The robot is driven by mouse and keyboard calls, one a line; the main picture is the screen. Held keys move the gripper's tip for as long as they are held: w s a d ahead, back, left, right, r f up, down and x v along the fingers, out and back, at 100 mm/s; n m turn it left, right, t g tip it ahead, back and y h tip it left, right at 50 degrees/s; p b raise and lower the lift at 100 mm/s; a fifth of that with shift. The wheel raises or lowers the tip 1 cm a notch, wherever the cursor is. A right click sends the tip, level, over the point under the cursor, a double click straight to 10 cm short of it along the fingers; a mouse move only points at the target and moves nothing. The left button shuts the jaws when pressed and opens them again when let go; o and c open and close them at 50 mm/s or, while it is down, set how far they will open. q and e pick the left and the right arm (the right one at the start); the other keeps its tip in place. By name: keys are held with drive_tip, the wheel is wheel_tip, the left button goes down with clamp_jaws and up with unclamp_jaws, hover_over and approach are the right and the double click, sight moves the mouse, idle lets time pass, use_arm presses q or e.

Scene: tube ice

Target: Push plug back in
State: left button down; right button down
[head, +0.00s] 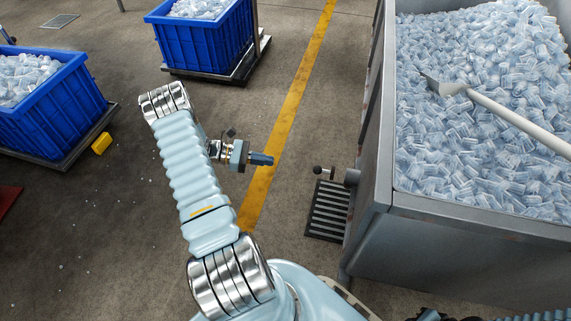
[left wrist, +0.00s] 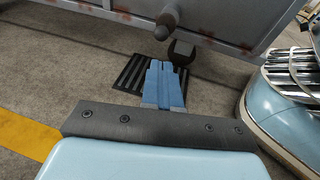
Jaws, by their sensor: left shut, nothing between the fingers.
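A steel bin full of tube ice (head: 385,195) stands on the right. A short grey spout (head: 351,177) juts from its side, low near the corner. A small plug with a dark round knob (head: 317,170) and a thin stem shows just left of the spout; how deep it sits cannot be told. The left wrist view shows a dark knob (left wrist: 181,52) beyond the fingertips and a grey rounded part (left wrist: 169,16) above it. My left gripper (head: 268,159) is shut and empty, its blue fingers pointing right toward the knob with a gap between. My right gripper is not visible.
A black floor grate (head: 327,211) lies below the spout. A shovel (head: 510,117) rests in the ice. Blue crates of ice (head: 205,45) (head: 40,110) stand on dark platforms at the left.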

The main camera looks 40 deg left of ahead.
sight(316, 170)
use_arm(q)
drive_tip(key=b+x, duration=0.1)
drive_tip(key=x, duration=1.1)
drive_tip(key=shift+w+d+f, duration=0.15)
drive_tip(key=shift+d, duration=0.05)
drive_tip(key=shift+d, duration=0.1)
drive_tip(key=shift+w+d, duration=0.35)
drive_tip(key=shift+d, duration=0.25)
drive_tip(key=shift+w+d, duration=0.35)
drive_tip(key=shift+d, duration=0.3)
drive_tip(key=shift+w+d, duration=0.3)
drive_tip(key=shift+d, duration=0.3)
